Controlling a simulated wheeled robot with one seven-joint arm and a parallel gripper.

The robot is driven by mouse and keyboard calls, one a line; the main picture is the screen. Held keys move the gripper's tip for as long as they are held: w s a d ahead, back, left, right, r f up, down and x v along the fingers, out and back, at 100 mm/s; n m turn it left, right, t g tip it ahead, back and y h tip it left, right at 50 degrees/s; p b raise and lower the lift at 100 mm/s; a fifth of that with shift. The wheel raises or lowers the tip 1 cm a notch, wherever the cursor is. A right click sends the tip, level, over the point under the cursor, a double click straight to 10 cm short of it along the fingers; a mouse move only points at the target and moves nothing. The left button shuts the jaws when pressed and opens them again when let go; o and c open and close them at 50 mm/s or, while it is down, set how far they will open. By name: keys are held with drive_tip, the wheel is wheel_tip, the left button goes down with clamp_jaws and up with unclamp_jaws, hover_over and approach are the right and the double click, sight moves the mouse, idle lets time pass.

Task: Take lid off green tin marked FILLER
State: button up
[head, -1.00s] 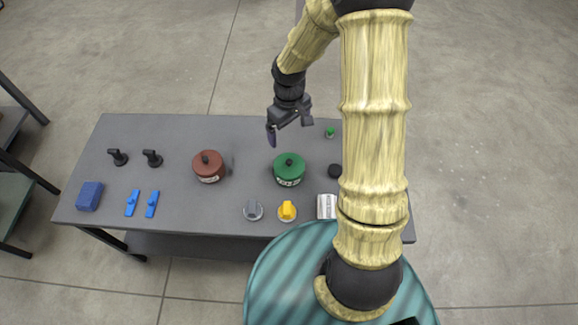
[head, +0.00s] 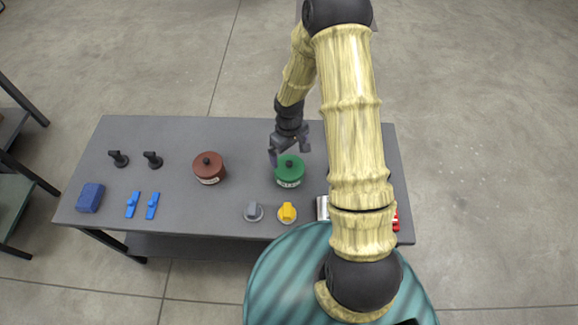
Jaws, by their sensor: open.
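The green tin (head: 288,180) with a label on its front stands upright right of the table's middle. Its green lid (head: 290,163) with a dark knob is on top. The label is too small to read. My gripper (head: 290,153) is open, at the lid's back edge in the picture, with its fingers spread around the area of the knob. I cannot tell whether it touches the lid or is above it. A similar red-brown tin (head: 208,169) with its lid on stands to the left.
The grey table (head: 240,140) also holds a grey knob (head: 253,212), a yellow knob (head: 287,212), two blue handles (head: 152,204), two black handles (head: 153,159) and a blue block (head: 90,197). My arm hides part of the right side, where something red (head: 396,221) shows.

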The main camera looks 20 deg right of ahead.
sight(289, 163)
drive_tip(key=shift+f, duration=1.2)
drive_tip(key=shift+f, duration=0.1)
drive_tip(key=shift+w+f+p, duration=0.15)
drive_tip(key=shift+f+p, duration=0.45)
drive_tip(key=shift+f, duration=1.9)
drive_tip(key=c, duration=0.6)
